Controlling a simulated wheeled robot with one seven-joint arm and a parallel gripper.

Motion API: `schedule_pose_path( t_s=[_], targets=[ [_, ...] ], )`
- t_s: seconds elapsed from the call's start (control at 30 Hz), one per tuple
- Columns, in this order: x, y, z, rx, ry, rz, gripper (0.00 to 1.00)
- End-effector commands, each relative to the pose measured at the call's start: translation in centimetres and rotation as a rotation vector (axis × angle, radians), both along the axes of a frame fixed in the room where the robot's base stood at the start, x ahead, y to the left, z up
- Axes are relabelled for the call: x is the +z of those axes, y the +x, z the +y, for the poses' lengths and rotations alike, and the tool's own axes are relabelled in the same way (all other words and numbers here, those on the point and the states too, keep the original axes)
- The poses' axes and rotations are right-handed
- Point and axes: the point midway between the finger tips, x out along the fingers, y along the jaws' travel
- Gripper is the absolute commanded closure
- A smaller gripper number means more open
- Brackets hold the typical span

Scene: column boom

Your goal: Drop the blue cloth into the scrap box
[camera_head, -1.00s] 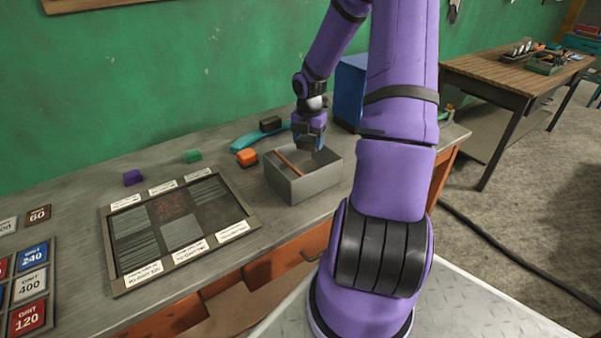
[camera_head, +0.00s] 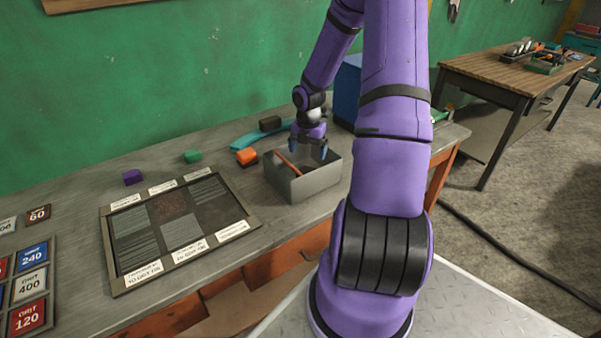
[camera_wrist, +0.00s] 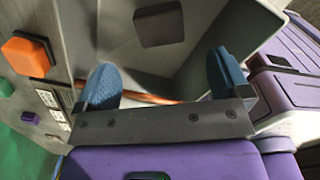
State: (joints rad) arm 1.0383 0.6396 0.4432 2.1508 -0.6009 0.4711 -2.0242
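My gripper (camera_wrist: 162,82) is open, its two blue finger pads wide apart with nothing between them. In the head view, my gripper (camera_head: 309,150) points down just over the grey open-topped box (camera_head: 311,183). The box wall (camera_wrist: 215,25) also fills much of the wrist view. An orange-brown rod (camera_wrist: 150,98) leans inside the box, and a dark flat piece (camera_wrist: 158,25) lies in it. I cannot make out a blue cloth for certain; part of the box's inside is hidden.
An orange block (camera_head: 246,157) stands beside the box. Green (camera_head: 192,156), purple (camera_head: 132,177) and dark (camera_head: 270,123) blocks sit along the wall. A framed board (camera_head: 245,232) lies left of the box. A blue bin (camera_head: 347,88) stands behind my arm.

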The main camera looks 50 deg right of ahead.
Motion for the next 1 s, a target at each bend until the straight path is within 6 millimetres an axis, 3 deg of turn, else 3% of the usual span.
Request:
schedule_pose_path(
  t_s=[0.27, 0.7, 1.0],
  targets=[
    [0.8, 0.0, -0.1, -0.002, -0.001, 0.000, 0.05],
    [8.4, 0.0, -0.1, -0.002, -0.003, -0.002, 0.05],
    [10.7, 0.0, 0.0, 0.000, 0.000, 0.000, 0.05]
  ],
)
